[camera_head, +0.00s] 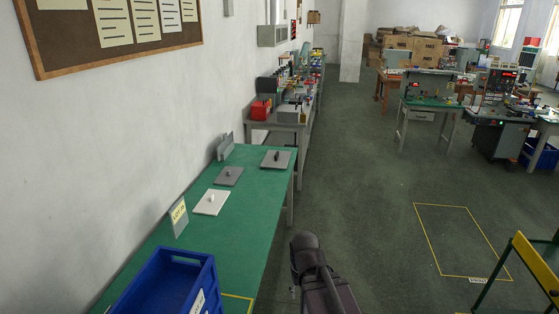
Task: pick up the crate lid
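Three flat plates with small knobs lie on the green-topped table (262,200) at left. One is a white plate (205,204) with a pale knob. Behind it lies a grey plate (227,179), and farther back a darker grey plate (269,162) with a dark knob. They look like lids, but I cannot tell which one is the crate lid. An open blue crate (208,282) stands at the table's near end, cut off by the frame. My dark arm shows at the bottom centre, right of the table. My gripper's fingers are not visible.
A small sign (179,214) stands by the wall, left of the white plate. A grey upright holder (225,146) stands behind the plates. A cluttered workbench (286,127) lies beyond the table. Green floor (370,190) is clear to the right, with a yellow-outlined area (458,238).

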